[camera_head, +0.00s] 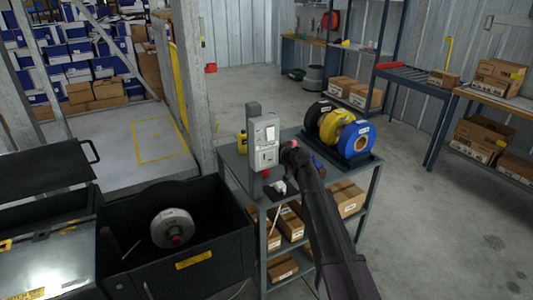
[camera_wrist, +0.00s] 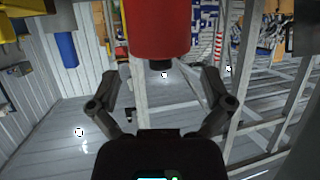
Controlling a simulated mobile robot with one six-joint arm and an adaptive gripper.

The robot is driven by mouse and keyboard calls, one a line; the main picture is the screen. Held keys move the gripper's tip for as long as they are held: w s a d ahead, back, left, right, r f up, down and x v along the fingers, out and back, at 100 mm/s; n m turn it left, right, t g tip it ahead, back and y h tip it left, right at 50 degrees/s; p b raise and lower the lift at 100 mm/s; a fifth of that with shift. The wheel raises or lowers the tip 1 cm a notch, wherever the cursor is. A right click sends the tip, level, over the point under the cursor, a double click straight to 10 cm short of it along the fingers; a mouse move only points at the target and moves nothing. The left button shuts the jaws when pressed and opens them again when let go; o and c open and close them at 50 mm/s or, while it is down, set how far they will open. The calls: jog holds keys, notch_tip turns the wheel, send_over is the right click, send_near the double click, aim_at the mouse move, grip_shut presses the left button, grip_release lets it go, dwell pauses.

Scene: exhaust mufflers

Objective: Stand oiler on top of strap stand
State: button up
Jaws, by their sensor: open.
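The wheeled cart's grey top (camera_head: 232,165) bears a dark rack (camera_head: 357,172) with black, yellow and blue rolls, which looks like the strap stand. My gripper (camera_head: 289,153) is at the cart, left of the rolls and close to a grey box on a post. In the wrist view my gripper (camera_wrist: 161,77) has its two fingers spread wide, with no contact seen. A red cylinder (camera_wrist: 158,28) with a short black end shows at the top, in line with the gap; it may be the oiler. A small red-pink spot (camera_head: 296,144) shows at the gripper in the head view.
The grey box on a post (camera_head: 263,142) stands close to my gripper. A small white item (camera_head: 279,187) lies on the cart top. An open black bin (camera_head: 225,235) with a disc-shaped part stands left of the cart. Floor to the right (camera_head: 430,220) is clear.

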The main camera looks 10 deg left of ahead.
jog(key=p+v, duration=0.3)
jog(key=v, duration=0.6)
jog(key=shift+r, duration=0.15)
jog(key=shift+s+d, duration=0.1)
jog(key=shift+d, duration=0.05)
dwell(0.3)
jog(key=s+d+f+m+g+h, duration=0.3)
jog(key=s+d, duration=0.3)
jog(key=s, duration=0.5)
jog(key=s+d+f+m+g+h, duration=0.3)
jog(key=s+d, duration=0.4)
jog(key=s, duration=0.4)
jog(key=s+d+f+m+g+h, duration=0.3)
jog(key=s+d, duration=0.4)
jog(key=s, duration=0.4)
notch_tip(320, 180, down, 3)
jog(key=shift+s+d+r+m+h, duration=0.2)
jog(key=shift+s+m+h, duration=0.1)
jog(key=shift+h, duration=0.3)
